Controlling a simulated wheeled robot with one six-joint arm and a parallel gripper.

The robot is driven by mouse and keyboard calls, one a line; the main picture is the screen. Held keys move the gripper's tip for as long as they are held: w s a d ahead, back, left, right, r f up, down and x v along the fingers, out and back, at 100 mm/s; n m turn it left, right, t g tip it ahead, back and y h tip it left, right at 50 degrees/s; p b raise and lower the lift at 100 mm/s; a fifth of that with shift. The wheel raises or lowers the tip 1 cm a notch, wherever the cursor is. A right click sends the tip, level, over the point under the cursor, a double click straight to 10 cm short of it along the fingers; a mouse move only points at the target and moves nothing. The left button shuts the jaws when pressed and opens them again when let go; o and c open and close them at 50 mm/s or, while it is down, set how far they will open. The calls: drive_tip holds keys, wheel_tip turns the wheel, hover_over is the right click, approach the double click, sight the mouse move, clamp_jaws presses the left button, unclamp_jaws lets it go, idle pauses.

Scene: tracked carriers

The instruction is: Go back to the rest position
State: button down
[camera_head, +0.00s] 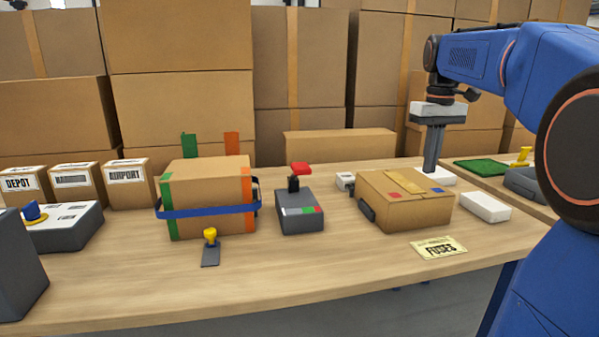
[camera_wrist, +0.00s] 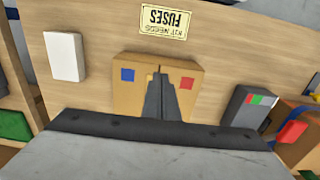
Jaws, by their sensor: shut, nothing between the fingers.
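My gripper (camera_head: 432,168) hangs pointing down at the right of the table, above and behind the brown carton with a red and a blue patch (camera_head: 408,200). In the wrist view my gripper (camera_wrist: 162,78) shows its two dark fingers together, with nothing between them, over the same carton (camera_wrist: 128,95). In the head view the fingertips end close to a white block behind the carton; I cannot tell whether they touch it. My blue arm reaches in from the right edge.
A FUSES card (camera_head: 438,247) and a white block (camera_head: 485,207) lie by the carton. A grey device with a red top (camera_head: 299,212), a strapped box (camera_head: 205,190) and a yellow-knobbed stamp (camera_head: 210,245) stand left. The table's front strip (camera_head: 300,285) is clear. Stacked cartons (camera_head: 180,50) fill the back.

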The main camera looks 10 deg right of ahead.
drive_tip(key=s+a+f+t, duration=0.2)
drive_tip(key=s+a+f, duration=0.6)
drive_tip(key=s+f, duration=0.4)
drive_tip(key=s+a+f+t, duration=0.2)
drive_tip(key=s+a+f, duration=0.6)
drive_tip(key=s+f, duration=0.4)
drive_tip(key=shift+s+t, duration=0.4)
drive_tip(key=shift+s, duration=0.1)
drive_tip(key=shift+s+r, duration=0.1)
drive_tip(key=shift+r, duration=0.05)
